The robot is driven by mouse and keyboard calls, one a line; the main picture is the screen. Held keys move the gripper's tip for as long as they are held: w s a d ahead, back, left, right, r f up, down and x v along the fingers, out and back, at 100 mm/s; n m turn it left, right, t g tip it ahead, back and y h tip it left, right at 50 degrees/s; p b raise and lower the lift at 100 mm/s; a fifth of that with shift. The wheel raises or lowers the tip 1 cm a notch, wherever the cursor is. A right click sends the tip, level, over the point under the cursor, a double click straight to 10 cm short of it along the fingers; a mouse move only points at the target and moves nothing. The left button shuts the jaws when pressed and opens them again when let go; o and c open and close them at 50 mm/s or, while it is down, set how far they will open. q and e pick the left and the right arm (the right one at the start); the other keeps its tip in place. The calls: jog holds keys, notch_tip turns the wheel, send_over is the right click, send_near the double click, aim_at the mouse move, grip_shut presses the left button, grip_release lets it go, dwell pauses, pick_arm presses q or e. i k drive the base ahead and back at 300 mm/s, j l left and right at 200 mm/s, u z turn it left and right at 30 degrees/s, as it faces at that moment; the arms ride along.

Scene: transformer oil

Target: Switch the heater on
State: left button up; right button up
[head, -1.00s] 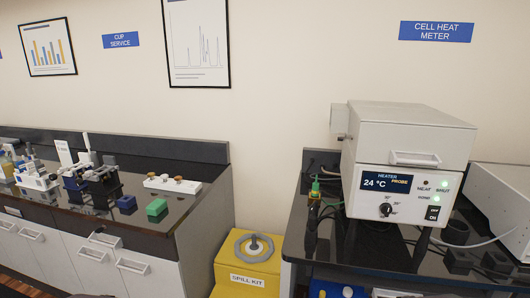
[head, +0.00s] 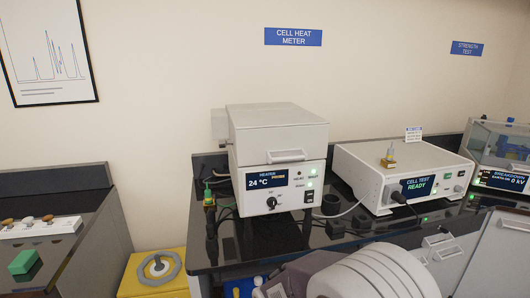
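The heater (head: 275,150) is a pale grey box with a lidded upper part. It stands on the black bench under the CELL HEAT METER sign. A black dial (head: 271,203) sits below the display. A small black switch (head: 309,196) is at the lower right of the front panel. The lamp marked HEAT (head: 299,175) looks dark, and green lamps (head: 312,172) glow beside it. The switch's position is too small to tell. Neither gripper shows in the view.
The cell test unit (head: 405,175) reads READY, right of the heater. A breakdown tester (head: 503,160) stands farther right. A green-tipped probe (head: 208,194) and cables are left of the heater. A yellow spill kit (head: 150,283) is on the floor. My pale rounded arm part fills the bottom middle.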

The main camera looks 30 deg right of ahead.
aim_at(309, 198)
jog(key=z, duration=1.35)
